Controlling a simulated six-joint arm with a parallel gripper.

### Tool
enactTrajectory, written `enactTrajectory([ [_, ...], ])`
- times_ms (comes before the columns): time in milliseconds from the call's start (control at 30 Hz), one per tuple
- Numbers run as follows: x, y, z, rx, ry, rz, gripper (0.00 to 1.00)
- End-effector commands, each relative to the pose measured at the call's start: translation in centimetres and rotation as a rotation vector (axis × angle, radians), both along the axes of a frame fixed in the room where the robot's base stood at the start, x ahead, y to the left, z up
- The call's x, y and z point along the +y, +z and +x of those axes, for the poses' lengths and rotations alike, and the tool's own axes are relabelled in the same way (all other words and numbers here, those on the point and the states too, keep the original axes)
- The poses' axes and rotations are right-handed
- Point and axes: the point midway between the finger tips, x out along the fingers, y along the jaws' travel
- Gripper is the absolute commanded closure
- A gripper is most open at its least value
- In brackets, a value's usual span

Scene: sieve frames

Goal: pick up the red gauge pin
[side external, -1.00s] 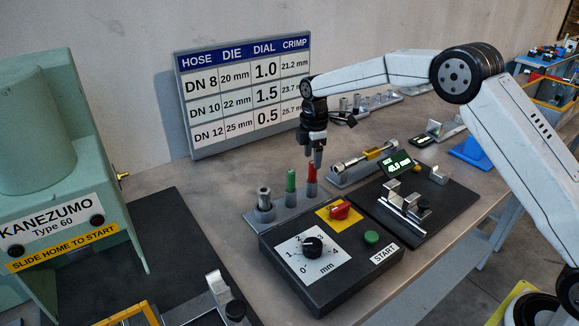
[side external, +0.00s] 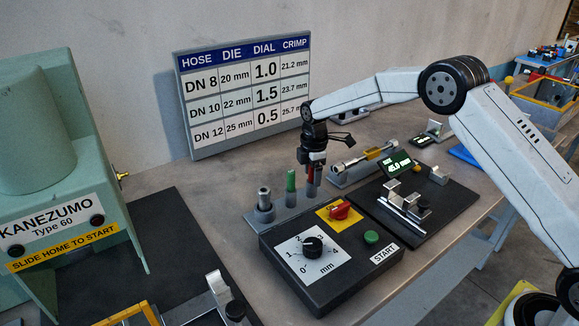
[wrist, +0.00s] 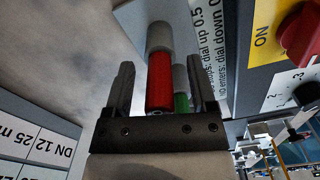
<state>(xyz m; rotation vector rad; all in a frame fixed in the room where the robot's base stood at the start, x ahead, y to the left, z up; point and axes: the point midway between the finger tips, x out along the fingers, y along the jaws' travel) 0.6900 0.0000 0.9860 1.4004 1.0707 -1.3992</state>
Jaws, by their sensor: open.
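The red gauge pin (side external: 311,174) stands upright at the right end of the pin holder (side external: 252,222). My gripper (side external: 312,184) has come down over it from above, and its fingers partly hide the pin. In the wrist view the red pin (wrist: 160,80) lies between the two fingers of my open gripper (wrist: 161,70). Gaps show on both sides of the pin, and the one on the right looks wider.
In front is a control box (side external: 330,285) with a dial. A black plate with metal fixtures (side external: 410,212) is at the right. A chart board (side external: 245,95) stands behind.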

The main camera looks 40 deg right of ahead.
Motion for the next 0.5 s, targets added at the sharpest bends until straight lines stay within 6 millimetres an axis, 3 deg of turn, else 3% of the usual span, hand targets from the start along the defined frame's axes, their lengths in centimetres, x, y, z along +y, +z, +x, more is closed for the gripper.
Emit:
enactTrajectory([
  [367, 0.01, 0.05, 0.00, 0.000, 0.000, 0.000, 0.28],
  [500, 0.01, 0.05, 0.00, 0.000, 0.000, 0.000, 0.72],
])
